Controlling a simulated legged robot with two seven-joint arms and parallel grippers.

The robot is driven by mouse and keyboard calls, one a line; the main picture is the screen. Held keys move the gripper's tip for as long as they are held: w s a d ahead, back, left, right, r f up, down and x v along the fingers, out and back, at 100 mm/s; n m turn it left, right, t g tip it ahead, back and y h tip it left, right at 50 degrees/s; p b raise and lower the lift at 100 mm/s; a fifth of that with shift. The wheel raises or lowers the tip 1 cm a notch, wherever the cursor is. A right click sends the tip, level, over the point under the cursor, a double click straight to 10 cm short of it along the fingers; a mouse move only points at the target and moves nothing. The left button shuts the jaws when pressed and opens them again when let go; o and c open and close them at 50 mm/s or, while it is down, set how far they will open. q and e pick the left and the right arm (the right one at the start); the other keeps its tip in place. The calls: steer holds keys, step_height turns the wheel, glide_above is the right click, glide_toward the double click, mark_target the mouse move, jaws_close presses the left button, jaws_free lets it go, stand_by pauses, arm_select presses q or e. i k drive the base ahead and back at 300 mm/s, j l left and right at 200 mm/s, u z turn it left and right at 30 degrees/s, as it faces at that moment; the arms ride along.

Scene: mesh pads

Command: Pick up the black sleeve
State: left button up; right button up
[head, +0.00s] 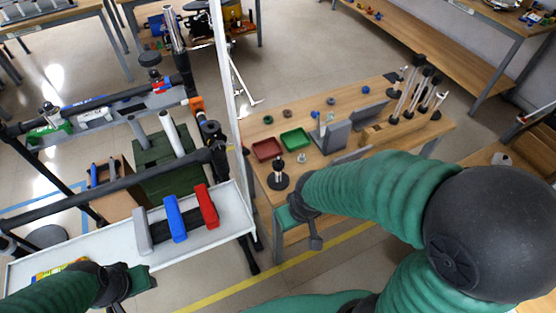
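On a white tray (90,258) at the left, a grey piece (142,231), a blue piece (175,219) and a red piece (206,206) stand in a row. Dark material (157,219) shows between the grey and blue pieces; I cannot tell whether it is the black sleeve or part of a holder. My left gripper (130,284) is at the tray's front edge, below the row and apart from it. My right gripper (309,222) hangs by the front left edge of the wooden table (345,160). I cannot make out the finger gap of either gripper.
Dark bars and a pale upright post (228,80) frame the tray's far side. A green box (165,160) stands behind the tray. The wooden table holds a red tray (267,149), a green tray (296,139) and several upright tools. Bare tray lies left of the row.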

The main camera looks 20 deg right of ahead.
mark_target(277, 162)
steer(key=l+z, duration=0.1)
steer(key=z, duration=0.3)
steer(key=i+z, duration=0.15)
steer(key=z, duration=0.25)
steer(key=i+l+z, duration=0.1)
steer(key=z, duration=0.35)
steer(key=i+z, duration=0.1)
steer(key=z, duration=0.3)
